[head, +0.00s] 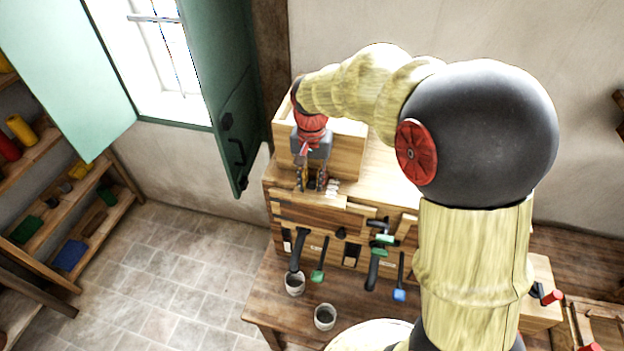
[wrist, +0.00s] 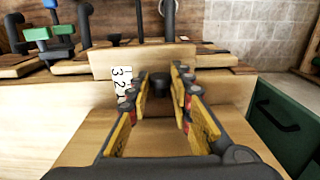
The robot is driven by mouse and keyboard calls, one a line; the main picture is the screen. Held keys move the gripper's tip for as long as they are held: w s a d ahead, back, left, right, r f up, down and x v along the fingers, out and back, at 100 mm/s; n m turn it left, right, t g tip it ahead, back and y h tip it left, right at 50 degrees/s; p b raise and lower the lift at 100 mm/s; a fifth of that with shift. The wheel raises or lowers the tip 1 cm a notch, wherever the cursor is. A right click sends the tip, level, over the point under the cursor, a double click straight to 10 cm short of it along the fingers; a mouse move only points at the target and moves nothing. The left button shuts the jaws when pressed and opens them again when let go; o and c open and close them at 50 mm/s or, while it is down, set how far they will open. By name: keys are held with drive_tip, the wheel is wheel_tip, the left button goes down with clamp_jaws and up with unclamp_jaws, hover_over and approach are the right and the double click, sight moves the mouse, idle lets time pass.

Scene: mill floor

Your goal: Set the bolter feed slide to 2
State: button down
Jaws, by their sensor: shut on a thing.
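My gripper (head: 314,184) reaches down in front of the wooden hopper box, at the left end of the wooden cabinet. In the wrist view my gripper (wrist: 162,84) has its yellow-padded fingers on either side of a small dark knob (wrist: 161,80), closed on it. A white number strip (wrist: 121,84) stands left of the fingers. It shows 3 and 2, and its lower part is partly hidden by the left finger. The strip also shows small in the head view (head: 332,188), too small to read. I cannot tell which number the slide stands at.
The hopper box (head: 350,150) stands behind my gripper. Several levers with black, green (head: 317,276) and blue (head: 399,294) handles stick out from the cabinet front. Two cups (head: 295,284) (head: 325,317) stand on the bench. A green shutter (head: 232,100) hangs to the left.

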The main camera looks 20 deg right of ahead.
drive_tip(key=s+a, duration=0.2)
drive_tip(key=s, duration=0.1)
drive_tip(key=shift+s+a, duration=0.15)
drive_tip(key=shift+s, duration=0.05)
drive_tip(key=shift+w, duration=0.2)
drive_tip(key=c, duration=1.6)
unclamp_jaws()
wheel_tip(320, 180, up, 12)
